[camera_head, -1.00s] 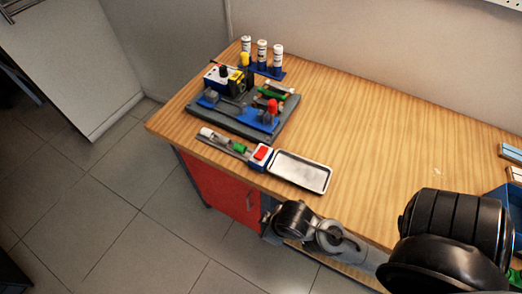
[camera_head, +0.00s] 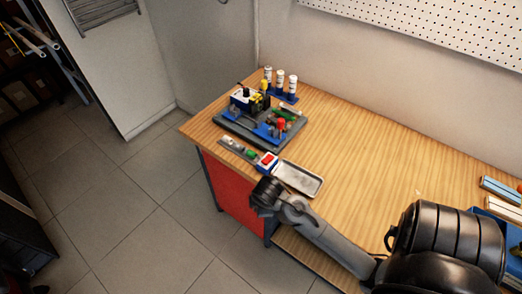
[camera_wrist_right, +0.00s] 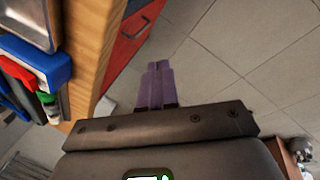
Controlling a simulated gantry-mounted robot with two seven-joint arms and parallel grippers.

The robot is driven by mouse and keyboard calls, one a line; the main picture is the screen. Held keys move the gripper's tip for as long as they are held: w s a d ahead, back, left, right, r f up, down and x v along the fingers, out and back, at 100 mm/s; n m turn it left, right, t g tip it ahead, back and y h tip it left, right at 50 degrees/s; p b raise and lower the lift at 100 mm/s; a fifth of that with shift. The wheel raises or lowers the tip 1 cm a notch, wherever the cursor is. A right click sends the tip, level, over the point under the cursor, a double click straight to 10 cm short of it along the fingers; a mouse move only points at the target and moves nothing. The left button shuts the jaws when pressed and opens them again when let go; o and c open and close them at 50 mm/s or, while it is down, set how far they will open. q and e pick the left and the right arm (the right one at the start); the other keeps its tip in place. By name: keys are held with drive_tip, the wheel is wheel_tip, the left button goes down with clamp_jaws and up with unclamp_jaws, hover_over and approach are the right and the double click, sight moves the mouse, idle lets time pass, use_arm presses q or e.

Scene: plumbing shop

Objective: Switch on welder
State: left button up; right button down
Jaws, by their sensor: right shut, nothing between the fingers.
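A welding machine (camera_head: 258,126) with a dark base and blue, green and red parts sits at the bench's left end. I cannot make out its labels. I cannot tell the switch's position. My right gripper (camera_wrist_right: 158,66) is shut and empty, fingers over the floor beside the bench edge, apart from the switch box. In the head view its fingers are hidden behind my wrist. My left gripper is not in view.
A shallow metal tray (camera_head: 299,178) lies right of the switch box. White-capped bottles (camera_head: 281,80) stand in a blue rack behind the machine. A red cabinet (camera_head: 228,188) is under the wooden bench (camera_head: 350,150), whose middle is clear. Blue containers (camera_head: 497,208) stand at right.

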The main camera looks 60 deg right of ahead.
drive_tip(key=w+d+r+n+g+p, duration=0.2)
drive_tip(key=w+d+r+n+p, duration=0.2)
drive_tip(key=d+r+p, duration=0.6)
wheel_tip(320, 180, up, 10)
drive_tip(key=n+y+p, duration=0.4)
drive_tip(key=n+p, duration=0.2)
drive_tip(key=p, duration=0.3)
hover_over(265, 161)
drive_tip(key=d, duration=0.2)
drive_tip(key=shift+r, duration=0.1)
drive_tip(key=f, duration=0.4)
drive_tip(key=a+f, duration=0.1)
drive_tip(key=f, duration=0.9)
drive_tip(key=shift+a+p, duration=0.3)
drive_tip(key=shift+p, duration=0.05)
drive_tip(key=shift+w, duration=0.1)
